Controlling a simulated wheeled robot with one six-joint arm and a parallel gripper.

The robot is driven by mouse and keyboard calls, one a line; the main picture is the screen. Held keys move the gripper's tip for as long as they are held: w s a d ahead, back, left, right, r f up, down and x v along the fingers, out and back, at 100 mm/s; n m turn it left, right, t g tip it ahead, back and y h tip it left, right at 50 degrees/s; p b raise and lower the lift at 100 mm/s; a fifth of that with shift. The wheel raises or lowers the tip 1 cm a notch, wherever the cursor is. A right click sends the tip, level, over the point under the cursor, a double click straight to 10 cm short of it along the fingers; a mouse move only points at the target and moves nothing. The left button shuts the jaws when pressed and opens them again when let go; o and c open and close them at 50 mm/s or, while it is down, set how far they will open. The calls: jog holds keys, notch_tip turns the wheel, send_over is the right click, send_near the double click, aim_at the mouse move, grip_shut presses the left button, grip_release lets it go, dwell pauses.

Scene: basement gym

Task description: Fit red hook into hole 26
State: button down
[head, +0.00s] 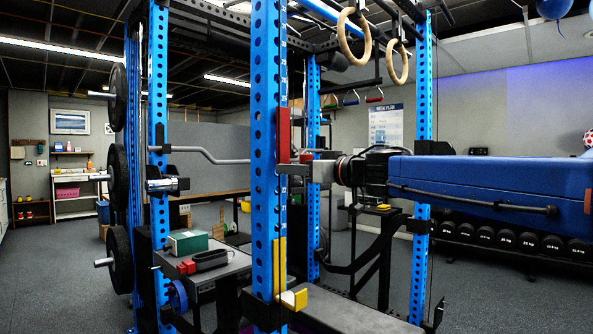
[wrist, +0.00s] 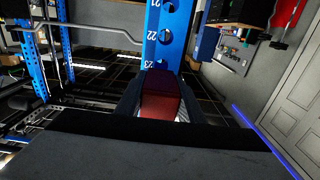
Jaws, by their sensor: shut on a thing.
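The red hook (head: 284,130) is upright along the front of the nearest blue upright (head: 265,80) in the head view. My gripper (head: 299,169) is shut on its lower part, level with it and to the right of the upright. In the wrist view the red hook (wrist: 161,106) sits between the two dark fingers (wrist: 158,112), with the blue upright (wrist: 159,45) directly beyond. Holes marked 21, 22 and 23 show there; hole 26 I cannot make out. Whether the hook touches the upright or has its peg in a hole is hidden.
A yellow hook (head: 293,299) hangs lower on the same upright. A grey barbell (head: 215,157) rests at the left. A bench (head: 345,308) lies inside the rack. Gymnastic rings (head: 353,36) hang above. A green box (head: 188,243) sits on a low surface at left.

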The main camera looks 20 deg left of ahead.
jog(key=shift+a+r, duration=0.1)
jog(key=shift+a, duration=0.15)
jog(key=shift+w+a, duration=0.2)
jog(key=shift+a, duration=0.05)
jog(key=shift+a, duration=0.15)
dwell(0.4)
jog(key=c, duration=1.1)
grip_release()
jog(key=v, duration=1.7)
jog(key=shift+d, duration=0.2)
